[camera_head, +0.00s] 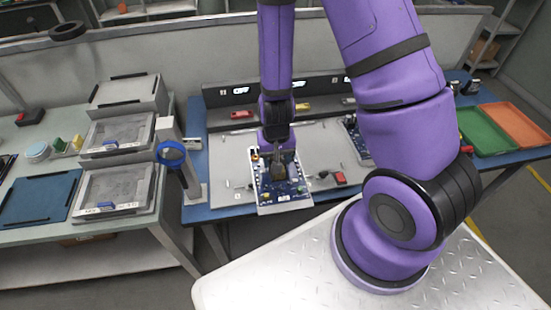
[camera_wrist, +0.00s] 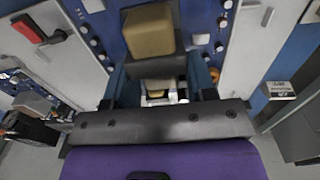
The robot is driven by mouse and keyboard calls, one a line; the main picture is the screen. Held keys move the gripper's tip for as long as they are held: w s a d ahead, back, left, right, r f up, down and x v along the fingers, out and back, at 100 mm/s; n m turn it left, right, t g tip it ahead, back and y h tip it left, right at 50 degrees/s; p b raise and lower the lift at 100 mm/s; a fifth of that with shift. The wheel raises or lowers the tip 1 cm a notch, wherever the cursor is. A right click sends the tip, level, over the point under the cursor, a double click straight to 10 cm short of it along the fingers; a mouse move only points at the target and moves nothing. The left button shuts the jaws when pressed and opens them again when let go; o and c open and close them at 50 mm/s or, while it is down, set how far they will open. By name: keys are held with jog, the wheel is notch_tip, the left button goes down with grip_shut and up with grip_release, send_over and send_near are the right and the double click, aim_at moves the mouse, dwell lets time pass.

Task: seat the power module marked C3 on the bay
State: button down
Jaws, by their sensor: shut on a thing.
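My gripper (camera_head: 277,152) points down over a blue circuit board (camera_head: 284,191) with a pale border, in the middle of the bench. In the wrist view my gripper (camera_wrist: 158,84) is shut on a tan block (camera_wrist: 150,32) with a dark grey side, which appears to be the power module. No C3 mark is legible on it. The blue board (camera_wrist: 201,18) lies around and below the block, with small round parts along both sides. The block's underside and the bay are hidden, so I cannot tell whether they touch.
A red part (camera_head: 340,178) lies on the grey panel right of the board. A handheld tool with a blue ring (camera_head: 172,153) stands at the left. Green (camera_head: 484,131) and orange (camera_head: 519,123) trays lie far right.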

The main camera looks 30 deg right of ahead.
jog(key=shift+r, duration=1.3)
